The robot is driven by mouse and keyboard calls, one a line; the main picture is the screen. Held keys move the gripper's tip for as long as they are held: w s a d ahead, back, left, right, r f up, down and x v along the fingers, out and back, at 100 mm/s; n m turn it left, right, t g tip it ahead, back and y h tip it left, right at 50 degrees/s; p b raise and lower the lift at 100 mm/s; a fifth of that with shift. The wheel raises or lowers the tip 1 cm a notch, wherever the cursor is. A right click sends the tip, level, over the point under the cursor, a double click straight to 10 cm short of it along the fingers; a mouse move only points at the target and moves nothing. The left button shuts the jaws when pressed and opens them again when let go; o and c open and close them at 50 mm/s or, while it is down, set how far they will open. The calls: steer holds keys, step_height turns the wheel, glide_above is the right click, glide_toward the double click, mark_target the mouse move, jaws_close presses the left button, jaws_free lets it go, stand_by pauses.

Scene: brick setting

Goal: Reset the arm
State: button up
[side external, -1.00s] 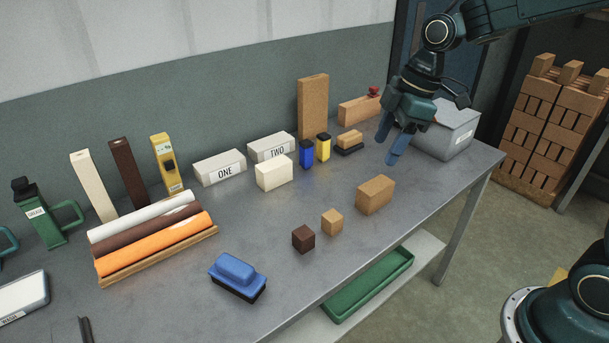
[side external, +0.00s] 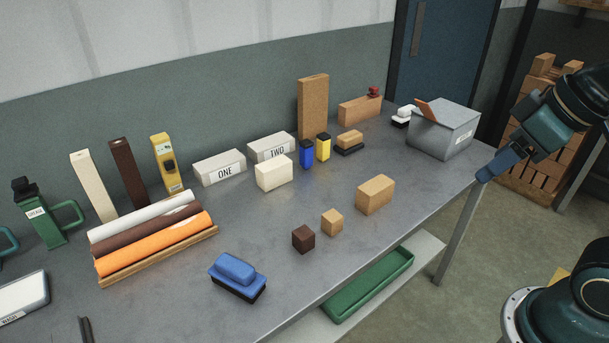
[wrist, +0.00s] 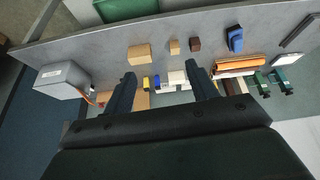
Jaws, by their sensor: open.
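My gripper (side external: 487,172) is at the right end of the table in the side view, off its right edge and beside the grey box (side external: 445,130). In the wrist view my gripper (wrist: 164,80) shows two blue fingers spread wide apart, with nothing held between them. The table's bricks and blocks appear beyond the fingers, apart from them.
The grey table (side external: 330,270) holds a tan brick (side external: 375,195), small tan (side external: 332,222) and dark (side external: 303,238) cubes, a blue brush (side external: 237,275), rolls (side external: 155,240) and blocks labelled ONE (side external: 219,167) and TWO (side external: 271,148). A brick stack (side external: 540,165) stands beyond the gripper.

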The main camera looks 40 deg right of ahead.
steer(key=shift+s+d+f+m, duration=0.1)
steer(key=shift+s+m, duration=0.1)
steer(key=shift+s, duration=0.2)
steer(key=shift+s+d+f+m, duration=0.1)
steer(key=shift+s+m, duration=0.1)
steer(key=shift+s, duration=0.15)
